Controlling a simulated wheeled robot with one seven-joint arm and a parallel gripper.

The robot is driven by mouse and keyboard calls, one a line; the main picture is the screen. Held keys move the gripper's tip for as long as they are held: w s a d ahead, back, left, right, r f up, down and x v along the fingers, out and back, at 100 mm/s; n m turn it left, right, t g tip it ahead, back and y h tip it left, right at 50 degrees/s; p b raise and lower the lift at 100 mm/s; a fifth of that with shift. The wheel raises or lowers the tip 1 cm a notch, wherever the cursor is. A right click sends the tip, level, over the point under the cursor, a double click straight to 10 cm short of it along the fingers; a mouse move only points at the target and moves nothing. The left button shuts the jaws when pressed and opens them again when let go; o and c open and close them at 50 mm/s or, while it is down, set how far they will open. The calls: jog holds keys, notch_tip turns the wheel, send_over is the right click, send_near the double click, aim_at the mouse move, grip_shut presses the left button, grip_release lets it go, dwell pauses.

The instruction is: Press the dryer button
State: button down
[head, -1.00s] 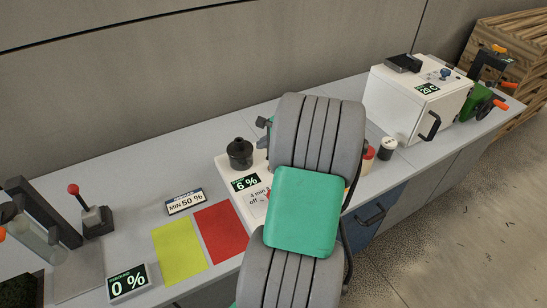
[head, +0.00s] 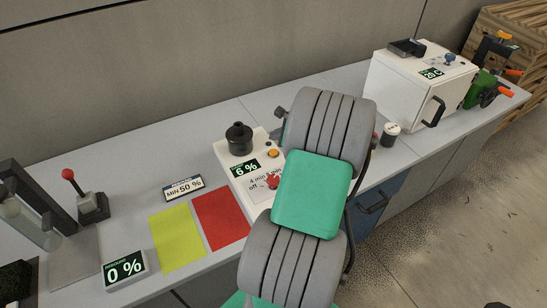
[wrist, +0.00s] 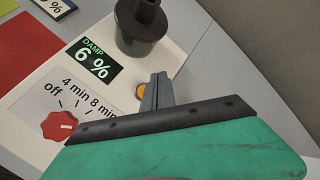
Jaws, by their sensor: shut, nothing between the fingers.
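The white dryer unit (head: 228,160) stands on the bench with a "DAMP 6 %" display (head: 245,168), a red dial (head: 272,181) marked off, 4 min and 8 min, and a round orange button (head: 273,154). A black cylinder (head: 239,138) stands on top of it. In the wrist view the orange button (wrist: 141,90) is partly hidden behind my gripper (wrist: 158,78), whose grey fingers are shut and empty. The fingertips are close beside the button; I cannot tell whether they touch it.
A yellow sheet (head: 177,238) and a red sheet (head: 220,219) lie left of the dryer. A "0 %" display (head: 124,268) and red-knobbed lever (head: 92,205) are further left. A white box with a "20 C" display (head: 415,88) and a small jar (head: 391,134) stand to the right.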

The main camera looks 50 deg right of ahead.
aim_at(275, 153)
jog(key=shift+f+b, duration=0.7)
jog(key=shift+f, duration=1.25)
jog(key=shift+f, duration=0.15)
jog(key=shift+f, duration=0.3)
